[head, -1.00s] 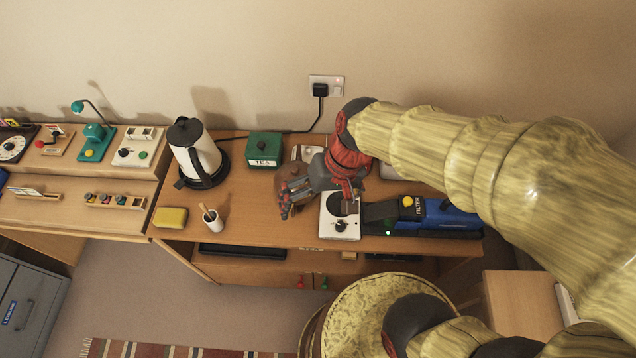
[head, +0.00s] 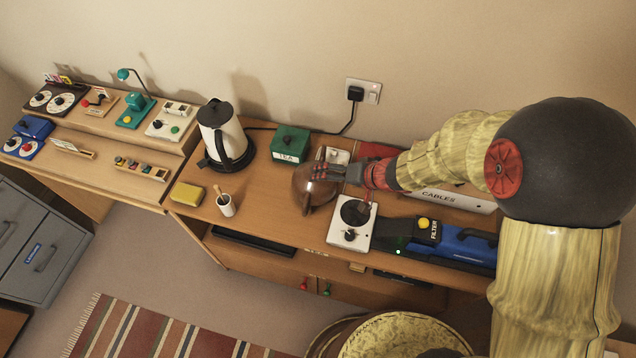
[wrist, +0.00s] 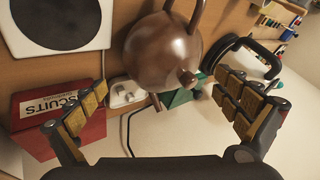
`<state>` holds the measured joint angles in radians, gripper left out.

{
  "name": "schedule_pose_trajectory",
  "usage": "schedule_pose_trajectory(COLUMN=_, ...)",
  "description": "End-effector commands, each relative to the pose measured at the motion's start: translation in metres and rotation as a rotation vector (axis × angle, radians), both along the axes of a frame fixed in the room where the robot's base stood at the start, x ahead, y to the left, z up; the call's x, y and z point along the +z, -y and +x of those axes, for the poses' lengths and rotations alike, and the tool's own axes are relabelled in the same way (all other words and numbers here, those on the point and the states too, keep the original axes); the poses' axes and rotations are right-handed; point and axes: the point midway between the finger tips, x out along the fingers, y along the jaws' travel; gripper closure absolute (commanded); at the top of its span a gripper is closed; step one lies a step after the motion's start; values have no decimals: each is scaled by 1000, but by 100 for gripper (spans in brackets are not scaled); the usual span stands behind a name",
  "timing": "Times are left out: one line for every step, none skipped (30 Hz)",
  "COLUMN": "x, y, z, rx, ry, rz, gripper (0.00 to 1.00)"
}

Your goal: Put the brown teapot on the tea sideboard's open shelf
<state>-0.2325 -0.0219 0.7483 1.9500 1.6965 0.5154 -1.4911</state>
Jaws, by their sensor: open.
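The brown teapot (head: 313,188) stands on the sideboard top (head: 275,215), between the green tea tin and the white hotplate. In the wrist view the teapot (wrist: 160,52) hangs into the top middle, tilted by the camera, with its spout or knob toward me. My gripper (head: 325,172) reaches in from the right, close over the teapot's back right side in the head view. The open shelf (head: 310,265) shows below the top's front edge, partly shaded.
The kettle (head: 224,137), cup (head: 226,205) and yellow sponge (head: 188,194) stand left. A dark tray (head: 253,242) lies on the shelf's left.

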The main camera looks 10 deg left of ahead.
Motion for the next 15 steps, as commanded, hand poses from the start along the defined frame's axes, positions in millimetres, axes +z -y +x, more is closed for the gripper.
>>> schedule_pose_trajectory(x=-6, y=-4, z=1, rx=1, ry=-3, rz=0, gripper=0)
schedule_pose_trajectory(x=-9, y=-6, z=2, rx=-1, ry=-4, rz=0, gripper=0)
schedule_pose_trajectory(x=-12, y=-8, z=3, rx=1, ry=-4, rz=0, gripper=0)
schedule_pose_trajectory(x=-14, y=-9, z=4, rx=0, ry=-4, rz=0, gripper=0)
schedule_pose_trajectory(x=-15, y=-11, z=5, rx=0, ry=-3, rz=0, gripper=0)
schedule_pose_trajectory(x=-17, y=-12, z=6, rx=0, ry=-3, rz=0, gripper=0)
schedule_pose_trajectory(x=-19, y=-14, z=7, rx=0, ry=-4, rz=0, gripper=0)
schedule_pose_trajectory(x=-21, y=-15, z=8, rx=-1, ry=-4, rz=0, gripper=0)
schedule_pose_trajectory(x=-25, y=-18, z=10, rx=-1, ry=-4, rz=0, gripper=0)
schedule_pose_trajectory(x=-28, y=-20, z=11, rx=1, ry=-4, rz=0, gripper=0)
schedule_pose_trajectory(x=-31, y=-22, z=13, rx=0, ry=-5, rz=0, gripper=0)
schedule_pose_trajectory(x=-34, y=-25, z=15, rx=-1, ry=-5, rz=1, gripper=0)
schedule_pose_trajectory(x=-37, y=-27, z=17, rx=1, ry=-4, rz=0, gripper=0)
schedule_pose_trajectory(x=-39, y=-29, z=18, rx=0, ry=-5, rz=0, gripper=0)
schedule_pose_trajectory(x=-43, y=-33, z=20, rx=-1, ry=-4, rz=0, gripper=0)
